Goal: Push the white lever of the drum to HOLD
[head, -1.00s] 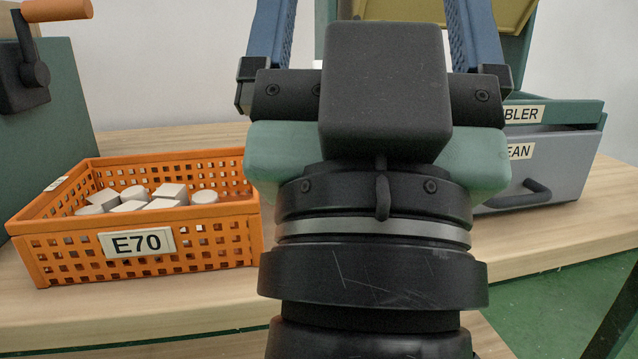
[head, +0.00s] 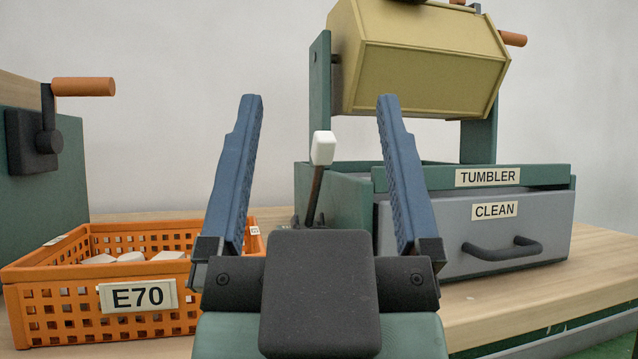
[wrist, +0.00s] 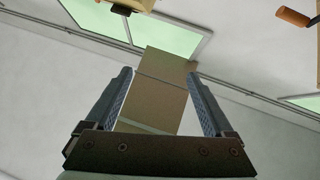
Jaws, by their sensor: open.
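The white-tipped lever (head: 322,149) stands on a dark rod at the left side of the tumbler machine, leaning slightly right. The yellow-tan drum (head: 425,62) hangs above the green tumbler frame (head: 350,195). My gripper (head: 318,105) is open and empty, its two blue fingers pointing up. In the head view the lever appears between the fingers, beyond my gripper; I cannot tell how far, and no contact shows. In the wrist view my gripper (wrist: 158,80) is also open, with part of the drum (wrist: 125,5) at the top edge. No HOLD mark is readable.
An orange crate (head: 60,310) labelled E70 holds pale blocks at the left. A green box with an orange-handled crank (head: 82,87) stands behind it. A grey CLEAN drawer (head: 430,225) sits under the TUMBLER label. Bare wooden tabletop (head: 540,297) lies at the right front.

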